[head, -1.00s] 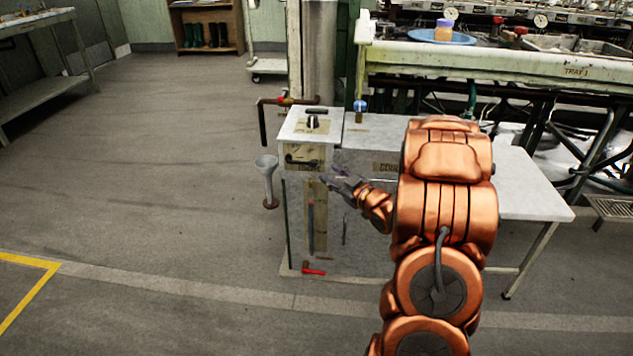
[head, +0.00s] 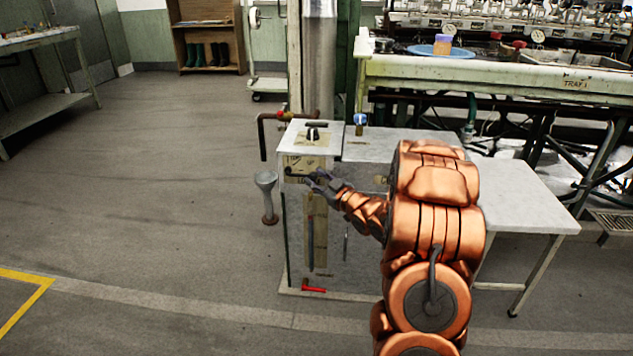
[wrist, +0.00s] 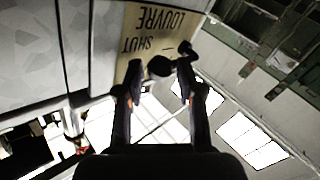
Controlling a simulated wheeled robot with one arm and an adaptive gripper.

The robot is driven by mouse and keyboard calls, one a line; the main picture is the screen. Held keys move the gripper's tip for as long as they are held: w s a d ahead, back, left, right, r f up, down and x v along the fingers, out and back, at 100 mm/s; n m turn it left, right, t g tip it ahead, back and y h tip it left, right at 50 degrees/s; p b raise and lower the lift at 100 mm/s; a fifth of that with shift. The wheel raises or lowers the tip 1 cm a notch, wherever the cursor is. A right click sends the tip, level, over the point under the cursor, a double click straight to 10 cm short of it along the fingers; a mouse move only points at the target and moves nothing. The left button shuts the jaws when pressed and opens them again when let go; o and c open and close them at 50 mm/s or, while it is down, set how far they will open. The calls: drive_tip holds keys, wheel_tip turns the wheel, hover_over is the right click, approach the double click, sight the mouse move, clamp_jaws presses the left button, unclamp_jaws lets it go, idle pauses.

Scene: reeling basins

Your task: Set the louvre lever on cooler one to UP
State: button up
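The cooler (head: 345,240) is a pale cabinet with a tan louvre label (head: 303,162) high on its front. The louvre lever (head: 295,174) is a dark handle low on that label. In the wrist view the label (wrist: 150,22) appears upside down, with "LOUVRE" and "SHUT" readable. There the lever (wrist: 160,67) shows a round dark part between the fingertips and an arm ending in a knob near the right fingertip. My gripper (head: 313,180) is open at the label; it also shows in the wrist view (wrist: 159,76). I cannot tell whether it touches the lever.
A dark knob (head: 313,134) sits on the cabinet top, beside a pipe with a red valve (head: 284,115). A grey funnel (head: 266,182) stands at left. A red handle (head: 313,288) is low on the front. A bench (head: 470,72) fills the back right. Left floor is clear.

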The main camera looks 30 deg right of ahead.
drive_tip(key=shift+w, duration=0.1)
clamp_jaws()
idle(0.4)
